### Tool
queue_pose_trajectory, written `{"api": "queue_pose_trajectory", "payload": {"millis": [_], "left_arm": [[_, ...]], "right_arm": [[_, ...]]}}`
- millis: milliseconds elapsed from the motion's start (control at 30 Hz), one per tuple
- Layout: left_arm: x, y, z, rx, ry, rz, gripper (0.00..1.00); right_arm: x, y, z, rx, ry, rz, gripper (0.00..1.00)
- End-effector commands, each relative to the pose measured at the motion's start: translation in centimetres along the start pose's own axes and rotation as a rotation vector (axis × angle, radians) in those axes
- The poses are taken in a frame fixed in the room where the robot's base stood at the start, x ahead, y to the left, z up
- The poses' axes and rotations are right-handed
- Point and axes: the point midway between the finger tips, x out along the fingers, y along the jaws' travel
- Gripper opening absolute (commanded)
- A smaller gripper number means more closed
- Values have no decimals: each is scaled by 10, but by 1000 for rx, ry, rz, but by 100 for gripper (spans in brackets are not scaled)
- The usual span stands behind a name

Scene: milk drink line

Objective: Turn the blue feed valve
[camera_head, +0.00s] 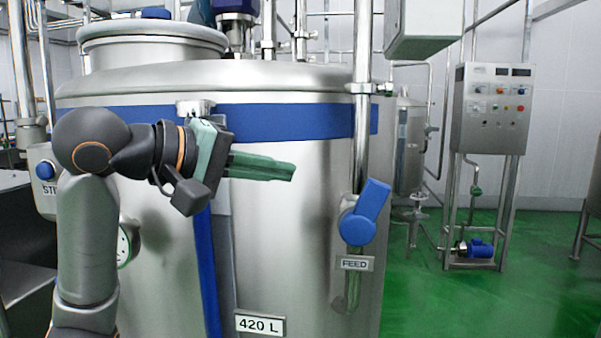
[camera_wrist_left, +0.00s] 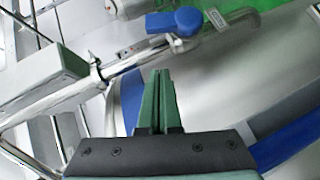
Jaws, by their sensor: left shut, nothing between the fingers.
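The blue feed valve (camera_head: 364,215) sits on the vertical steel pipe at the right front of the tank, above a plate reading FEED (camera_head: 354,263). Its handle tilts up and to the right. My left gripper (camera_head: 291,172) is shut and empty, left of the valve and a little higher, pointing right. It is apart from the valve. In the left wrist view the shut green fingers (camera_wrist_left: 158,72) point up the picture, and the blue valve (camera_wrist_left: 176,22) lies beyond their tips, slightly right. My right gripper is in neither view.
The large steel tank (camera_head: 285,230) with a blue band fills the middle. A control panel (camera_head: 492,107) stands on a frame at the right. Green floor (camera_head: 440,305) is open right of the tank.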

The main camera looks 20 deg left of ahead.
Motion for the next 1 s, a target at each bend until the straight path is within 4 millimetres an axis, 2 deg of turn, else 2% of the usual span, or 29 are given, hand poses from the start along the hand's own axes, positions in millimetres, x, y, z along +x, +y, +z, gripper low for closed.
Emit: {"api": "queue_pose_trajectory", "payload": {"millis": [200, 400, 533, 700, 1000], "left_arm": [[47, 0, 1, -1, -5, -3, 0], [86, 0, 4, 2, -3, 0, 0], [99, 0, 19, 4, -3, 0, 0], [107, 0, 28, 2, -2, 1, 0], [109, 0, 29, 2, 0, 1, 0]], "right_arm": [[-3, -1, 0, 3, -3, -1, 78], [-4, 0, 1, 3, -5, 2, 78], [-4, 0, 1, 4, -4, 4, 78], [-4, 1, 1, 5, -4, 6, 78], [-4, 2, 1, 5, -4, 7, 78]]}}
